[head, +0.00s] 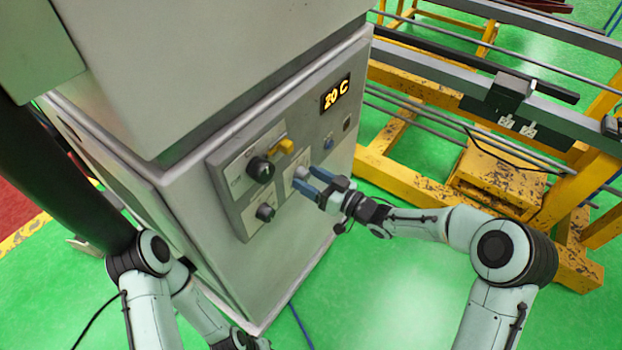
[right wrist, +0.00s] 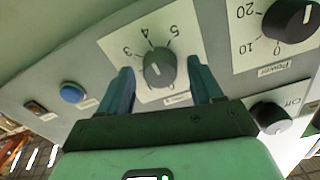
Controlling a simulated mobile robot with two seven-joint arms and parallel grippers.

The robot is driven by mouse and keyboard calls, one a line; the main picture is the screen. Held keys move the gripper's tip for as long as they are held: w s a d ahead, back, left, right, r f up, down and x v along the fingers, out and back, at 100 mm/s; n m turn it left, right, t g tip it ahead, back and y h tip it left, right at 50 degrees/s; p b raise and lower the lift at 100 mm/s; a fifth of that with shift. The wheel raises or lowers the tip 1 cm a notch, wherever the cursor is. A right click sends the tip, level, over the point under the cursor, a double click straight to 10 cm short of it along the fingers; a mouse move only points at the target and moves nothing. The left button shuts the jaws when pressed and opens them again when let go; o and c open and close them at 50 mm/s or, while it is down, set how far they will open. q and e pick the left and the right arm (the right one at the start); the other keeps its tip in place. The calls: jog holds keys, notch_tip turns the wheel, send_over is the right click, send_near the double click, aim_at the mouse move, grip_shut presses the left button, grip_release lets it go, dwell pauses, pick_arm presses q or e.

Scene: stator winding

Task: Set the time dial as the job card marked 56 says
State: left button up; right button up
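A dial with a dark knob (right wrist: 158,68) sits on a pale plate in the right wrist view, with the figures 3, 4 and 5 readable above it. Its name label is too small to read, and I cannot tell its exact setting. My right gripper (head: 307,178) is at the grey control panel (head: 237,213) in the head view. Its blue fingers are apart, one on each side of the knob, with a visible gap on both sides in the right wrist view. No card marked 56 is readable.
The Power knob (right wrist: 290,18) and an Off-marked knob (right wrist: 272,115) sit close right in the wrist view. A blue button (right wrist: 73,92) is to the left. A yellow frame (head: 395,175) stands right.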

jog(key=shift+s+d, duration=0.25)
jog(key=shift+d, duration=0.2)
pick_arm(q)
jog(key=shift+s+f+b, duration=0.35)
jog(key=shift+f+b, duration=0.1)
jog(key=shift+f, duration=0.1)
jog(key=shift+s+f+b, duration=0.3)
jog(key=shift+f+b, duration=0.15)
jog(key=shift+f, duration=0.1)
pick_arm(e)
jog(key=v, duration=1.2)
jog(key=shift+s, duration=0.15)
jog(key=shift+d, duration=0.15)
